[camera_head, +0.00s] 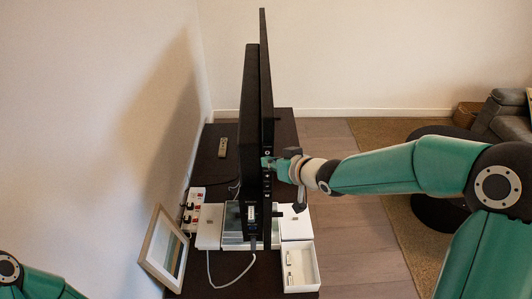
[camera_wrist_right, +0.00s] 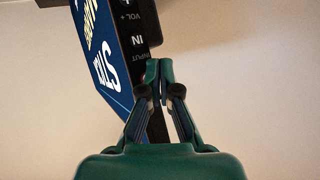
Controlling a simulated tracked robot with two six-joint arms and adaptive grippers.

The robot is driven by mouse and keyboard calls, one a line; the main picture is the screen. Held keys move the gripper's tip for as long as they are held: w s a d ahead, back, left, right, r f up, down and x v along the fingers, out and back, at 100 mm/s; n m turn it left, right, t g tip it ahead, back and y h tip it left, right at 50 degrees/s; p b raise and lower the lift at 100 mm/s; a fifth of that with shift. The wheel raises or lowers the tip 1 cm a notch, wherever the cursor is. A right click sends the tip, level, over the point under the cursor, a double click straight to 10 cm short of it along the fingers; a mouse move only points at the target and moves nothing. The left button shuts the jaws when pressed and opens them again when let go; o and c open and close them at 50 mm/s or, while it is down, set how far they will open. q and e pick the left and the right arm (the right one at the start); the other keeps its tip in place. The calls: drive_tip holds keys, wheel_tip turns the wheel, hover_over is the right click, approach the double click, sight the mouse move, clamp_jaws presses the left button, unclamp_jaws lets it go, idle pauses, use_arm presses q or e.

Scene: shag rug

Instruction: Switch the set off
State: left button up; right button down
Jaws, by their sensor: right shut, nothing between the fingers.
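The set (camera_head: 250,120) is a thin black screen seen edge-on in the head view, upright on a dark cabinet. Small buttons run down its narrow side edge. In the right wrist view the set's edge (camera_wrist_right: 133,33) carries the labels VOL +, IN and INPUT, and its screen (camera_wrist_right: 100,45) is lit blue with large letters. My right gripper (camera_head: 268,163) is shut and empty, its tips at the button edge; the closed fingers (camera_wrist_right: 158,72) show just beside the INPUT label. I cannot tell whether they touch. My left gripper is out of view.
The dark cabinet (camera_head: 285,125) carries a remote (camera_head: 222,147), a power strip (camera_head: 193,212), a leaning picture frame (camera_head: 164,247), cables and an open white tray (camera_head: 302,268) in front. The wall is close on the left.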

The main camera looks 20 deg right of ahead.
drive_tip(key=shift+w+d+p, duration=0.15)
drive_tip(key=shift+w+p, duration=0.2)
drive_tip(key=shift+p, duration=0.05)
drive_tip(key=shift+w+d+r, duration=0.1)
drive_tip(key=shift+w, duration=0.2)
idle(0.6)
idle(0.4)
drive_tip(key=shift+s+a+b, duration=0.25)
drive_tip(key=shift+s+b, duration=0.15)
drive_tip(key=shift+s, duration=0.35)
